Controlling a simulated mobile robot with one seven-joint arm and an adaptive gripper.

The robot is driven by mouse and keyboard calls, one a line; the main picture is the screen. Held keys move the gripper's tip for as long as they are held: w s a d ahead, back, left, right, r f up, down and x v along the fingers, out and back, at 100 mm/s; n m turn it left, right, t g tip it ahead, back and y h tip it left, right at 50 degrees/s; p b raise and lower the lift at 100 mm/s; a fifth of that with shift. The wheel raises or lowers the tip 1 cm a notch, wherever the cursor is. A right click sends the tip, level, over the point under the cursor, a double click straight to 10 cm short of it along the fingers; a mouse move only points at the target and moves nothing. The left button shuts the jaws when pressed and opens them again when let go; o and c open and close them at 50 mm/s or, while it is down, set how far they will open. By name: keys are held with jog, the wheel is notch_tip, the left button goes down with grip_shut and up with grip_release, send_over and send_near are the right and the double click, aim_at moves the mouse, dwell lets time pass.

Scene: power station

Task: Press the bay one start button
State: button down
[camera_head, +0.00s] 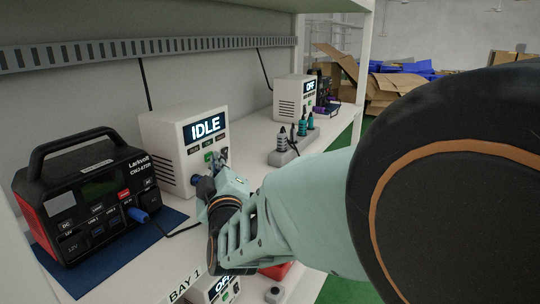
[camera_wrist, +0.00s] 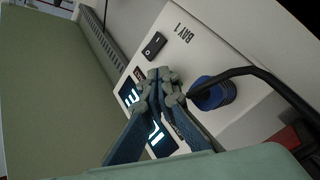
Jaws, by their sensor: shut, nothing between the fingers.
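The bay one unit is a white box (camera_head: 160,135) on the shelf, its lit display (camera_head: 205,127) reading IDLE. A row of small labelled controls sits below the display, with a green button (camera_head: 208,157) in view. My gripper (camera_head: 222,157) is shut and empty, its tips at the right part of this row. In the wrist view my gripper (camera_wrist: 160,78) hides part of the panel between display and rocker switch (camera_wrist: 153,46). Whether the tips touch a button I cannot tell.
A blue plug (camera_wrist: 211,93) with a black cable is in the unit's face, close beside my fingers. A black and red power station (camera_head: 85,195) stands left on a blue mat (camera_head: 115,270). Another white unit (camera_head: 293,97) and a grey connector block (camera_head: 292,148) stand farther along.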

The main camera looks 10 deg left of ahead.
jog(key=shift+s+a+r, duration=0.1)
jog(key=shift+a+r, duration=0.3)
dwell(0.6)
jog(key=shift+d+f+b, duration=0.2)
jog(key=shift+d+b, duration=0.05)
jog(key=shift+b, duration=0.05)
jog(key=shift+s+d+f, duration=0.15)
jog(key=shift+s+d, duration=0.05)
jog(key=shift+d, duration=0.3)
jog(key=d, duration=0.1)
jog(key=s+d+b, duration=0.1)
jog(key=d, duration=0.1)
jog(key=shift+s+d, duration=0.15)
jog(key=shift+d, duration=0.05)
jog(key=shift+s+d+b, duration=0.35)
jog(key=shift+d, duration=0.35)
